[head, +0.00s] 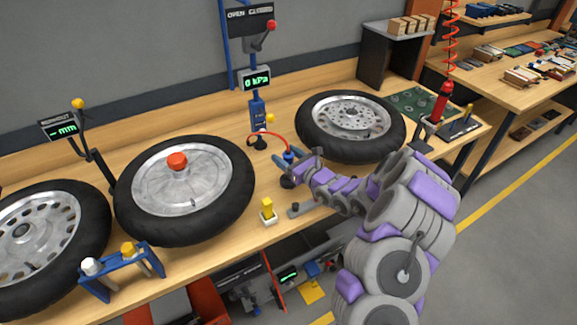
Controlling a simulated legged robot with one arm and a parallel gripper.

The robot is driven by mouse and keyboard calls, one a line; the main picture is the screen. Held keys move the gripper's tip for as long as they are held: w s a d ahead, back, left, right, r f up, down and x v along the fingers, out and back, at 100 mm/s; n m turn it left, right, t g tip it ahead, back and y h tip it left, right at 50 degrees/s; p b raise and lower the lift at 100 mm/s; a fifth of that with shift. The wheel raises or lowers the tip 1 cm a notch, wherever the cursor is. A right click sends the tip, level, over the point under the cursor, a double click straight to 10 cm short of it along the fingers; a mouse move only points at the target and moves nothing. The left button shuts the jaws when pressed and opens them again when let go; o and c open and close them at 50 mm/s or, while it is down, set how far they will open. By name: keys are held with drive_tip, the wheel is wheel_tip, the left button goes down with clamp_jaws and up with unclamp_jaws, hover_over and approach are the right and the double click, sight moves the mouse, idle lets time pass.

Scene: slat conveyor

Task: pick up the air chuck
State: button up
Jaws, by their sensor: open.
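The air chuck appears to be the small blue fitting (289,155) at the end of a curved red hose (272,134), above the middle of the wooden bench. The hose runs back to a black base by the blue post. My gripper (290,167) is open and comes in from the right. Its fingers are at the blue fitting, and they overlap it in the picture. I cannot tell whether they touch it. The lower part of the fitting is partly hidden by the fingers.
A tyred wheel (183,238) with a red knob lies left of my gripper, and another wheel (308,113) lies behind right. A gauge post (257,100) reading 0 kPa stands behind. A yellow-topped piece (267,210) stands near the front edge. A blue rack (120,262) is at front left.

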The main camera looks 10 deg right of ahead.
drive_tip(key=shift+w+a, duration=0.35)
drive_tip(key=shift+w, duration=0.1)
drive_tip(key=c, duration=1.1)
drive_tip(key=shift+r, duration=0.1)
